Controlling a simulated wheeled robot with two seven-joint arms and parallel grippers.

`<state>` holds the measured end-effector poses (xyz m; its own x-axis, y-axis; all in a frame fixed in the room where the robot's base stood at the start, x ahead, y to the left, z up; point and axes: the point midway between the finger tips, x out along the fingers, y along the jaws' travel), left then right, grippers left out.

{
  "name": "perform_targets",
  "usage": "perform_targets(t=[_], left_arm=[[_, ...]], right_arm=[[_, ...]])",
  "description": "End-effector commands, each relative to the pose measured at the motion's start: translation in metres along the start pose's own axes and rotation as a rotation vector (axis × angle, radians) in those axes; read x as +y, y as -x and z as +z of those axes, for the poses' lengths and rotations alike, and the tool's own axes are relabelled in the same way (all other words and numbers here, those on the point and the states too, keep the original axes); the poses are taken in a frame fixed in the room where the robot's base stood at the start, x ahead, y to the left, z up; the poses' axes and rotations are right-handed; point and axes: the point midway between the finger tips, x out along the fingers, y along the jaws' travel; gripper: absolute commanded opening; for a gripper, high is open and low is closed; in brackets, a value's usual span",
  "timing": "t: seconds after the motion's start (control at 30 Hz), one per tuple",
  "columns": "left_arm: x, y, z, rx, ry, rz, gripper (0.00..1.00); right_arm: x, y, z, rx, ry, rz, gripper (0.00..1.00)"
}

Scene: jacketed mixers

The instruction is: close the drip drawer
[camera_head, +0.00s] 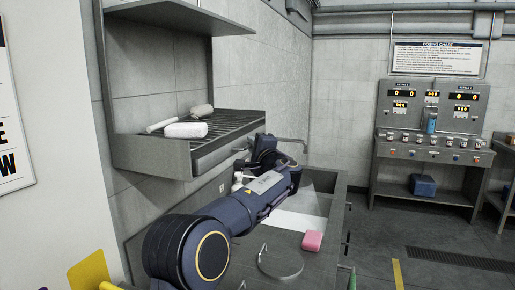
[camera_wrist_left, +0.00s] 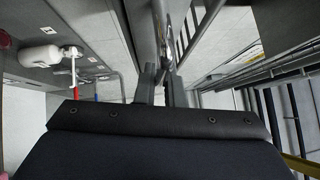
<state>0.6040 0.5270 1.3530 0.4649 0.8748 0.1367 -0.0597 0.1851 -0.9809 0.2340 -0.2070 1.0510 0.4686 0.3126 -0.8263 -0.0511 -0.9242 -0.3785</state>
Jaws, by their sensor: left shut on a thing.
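The drip drawer (camera_head: 228,148) is a grey metal drawer under the slatted drying rack on the wall. It seems to stand out a little from the rack's frame; how far is hard to tell. My left arm reaches up to its right end. My left gripper (camera_head: 266,146) is at the drawer's front, and my own wrist hides the handle in the head view. In the left wrist view my left gripper's fingers (camera_wrist_left: 163,82) are closed on a narrow grey metal part, seemingly the drawer's handle (camera_wrist_left: 164,45). My right gripper is not in view.
White bottles (camera_head: 187,130) lie on the rack (camera_head: 235,124). Below is a counter with a sink (camera_head: 315,200), a pink sponge (camera_head: 312,240) and a round lid (camera_head: 280,262). A control console (camera_head: 428,125) stands at the back right. The floor between is clear.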

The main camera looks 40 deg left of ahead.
Motion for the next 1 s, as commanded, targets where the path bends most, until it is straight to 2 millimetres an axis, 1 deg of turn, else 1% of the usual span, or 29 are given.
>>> perform_targets(t=[0.03,0.1,0.33,0.37,0.5,0.73,0.8,0.87,1.0], left_arm=[[0.005,-0.005,0.006,-0.004,0.001,-0.002,0.0],[0.004,-0.009,0.009,-0.001,0.001,-0.002,0.0],[0.003,-0.009,0.01,-0.004,0.0,-0.002,0.0],[0.003,-0.009,0.01,-0.004,0.0,-0.002,0.13],[0.003,-0.009,0.01,-0.004,-0.001,-0.001,0.3],[0.003,-0.009,0.01,-0.003,-0.001,-0.001,0.3],[0.004,-0.006,0.009,-0.002,0.0,-0.001,0.3],[0.005,0.0,0.009,-0.001,0.0,-0.001,0.3],[0.006,0.023,0.008,0.002,0.002,-0.002,0.3]], right_arm=[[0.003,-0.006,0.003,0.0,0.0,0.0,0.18],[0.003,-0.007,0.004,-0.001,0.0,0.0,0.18],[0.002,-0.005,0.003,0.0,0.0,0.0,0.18],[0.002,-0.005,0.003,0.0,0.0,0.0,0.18],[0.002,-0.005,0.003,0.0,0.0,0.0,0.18],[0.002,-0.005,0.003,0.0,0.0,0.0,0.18],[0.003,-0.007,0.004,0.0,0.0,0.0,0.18],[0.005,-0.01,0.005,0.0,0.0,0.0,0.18],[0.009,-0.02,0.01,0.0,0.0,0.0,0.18]])
